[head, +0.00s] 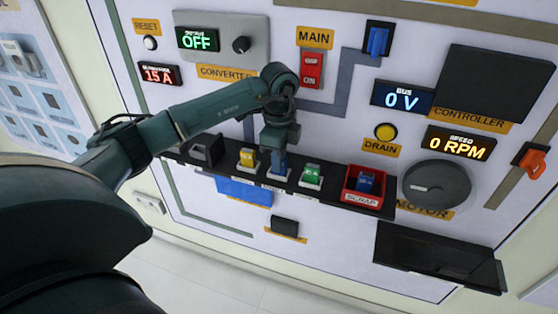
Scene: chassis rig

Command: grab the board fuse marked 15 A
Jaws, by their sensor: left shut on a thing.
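My left gripper (280,155) points down at the shelf and is shut on a blue fuse (279,168) in the middle of the row. The fuse is mostly hidden by the gripper, and it looks to be still at its white holder. A yellow fuse (248,158) stands to its left and a green fuse (312,174) to its right. Another blue fuse (366,182) lies in the red scrap bin (362,200). The markings on the fuses are too small to read. My right gripper is not in view.
The black shelf (225,171) runs along the board's lower part. A display (159,75) reads 15 A above left. The MAIN switch (311,70), drain button (385,131) and motor disc (436,186) are around my arm. A black tray (435,258) juts out lower right.

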